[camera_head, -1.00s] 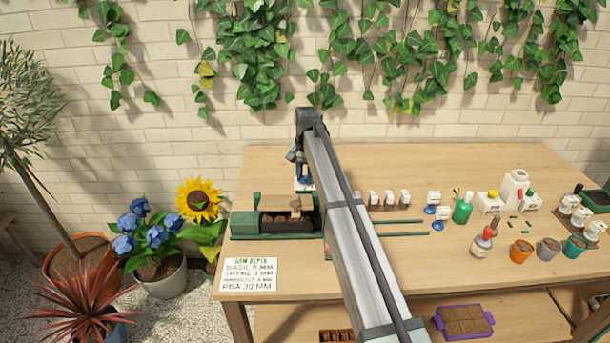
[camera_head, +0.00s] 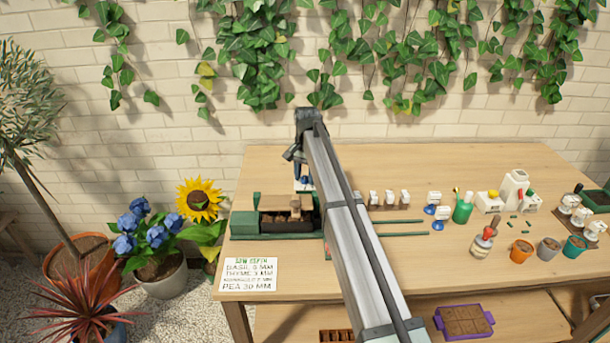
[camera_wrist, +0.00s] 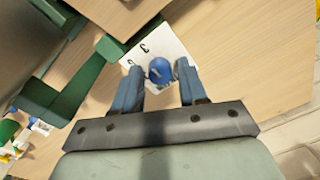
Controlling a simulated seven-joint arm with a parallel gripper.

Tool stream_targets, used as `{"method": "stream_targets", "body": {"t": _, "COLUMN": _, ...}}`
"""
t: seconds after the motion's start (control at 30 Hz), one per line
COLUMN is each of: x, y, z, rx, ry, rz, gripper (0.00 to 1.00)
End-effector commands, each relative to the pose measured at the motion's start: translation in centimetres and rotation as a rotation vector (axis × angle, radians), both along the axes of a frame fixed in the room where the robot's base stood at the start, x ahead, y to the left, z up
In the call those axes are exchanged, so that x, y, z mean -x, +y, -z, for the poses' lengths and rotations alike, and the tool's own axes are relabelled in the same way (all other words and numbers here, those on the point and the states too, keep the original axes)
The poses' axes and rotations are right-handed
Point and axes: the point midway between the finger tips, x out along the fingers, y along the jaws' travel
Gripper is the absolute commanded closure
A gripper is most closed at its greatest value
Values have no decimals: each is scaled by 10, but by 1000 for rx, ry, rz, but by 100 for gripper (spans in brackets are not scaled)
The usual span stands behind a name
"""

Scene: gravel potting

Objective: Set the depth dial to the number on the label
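The blue dial knob (camera_wrist: 160,71) sits on a white plate (camera_wrist: 172,46) with dark marks, only partly visible. The mark it points to cannot be read. My gripper (camera_wrist: 159,74) has its two blue fingers on either side of the knob, with visible gaps. In the head view my gripper (camera_head: 298,157) is just above the white plate (camera_head: 304,187), behind the green-ended planter device (camera_head: 245,224). A white sowing-depth card (camera_head: 248,285) lies at the table's front left. It lists basil, thyme, a blurred third line and pea; pea seems to read 30 mm.
Several small white labelled holders (camera_head: 388,197) stand right of my arm. Green rails (camera_head: 402,234) extend right from the device. The table is clear at the front centre right.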

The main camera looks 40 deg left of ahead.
Motion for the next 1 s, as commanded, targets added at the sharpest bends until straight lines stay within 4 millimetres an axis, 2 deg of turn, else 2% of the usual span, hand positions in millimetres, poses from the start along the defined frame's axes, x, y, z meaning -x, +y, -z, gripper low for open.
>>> {"method": "stream_targets", "body": {"t": 0.1, "x": 0, "y": 0, "z": 0, "rx": 0, "ry": 0, "rz": 0, "gripper": 47}}
{"method": "stream_targets", "body": {"t": 0.47, "x": 0, "y": 0, "z": -7, "rx": 0, "ry": 0, "rz": -1, "gripper": 47}}
{"method": "stream_targets", "body": {"t": 0.67, "x": -1, "y": 0, "z": -37, "rx": -2, "ry": -2, "rz": -1, "gripper": 47}}
{"method": "stream_targets", "body": {"t": 1.0, "x": -2, "y": -2, "z": -102, "rx": -1, "ry": -1, "rz": -1, "gripper": 47}}
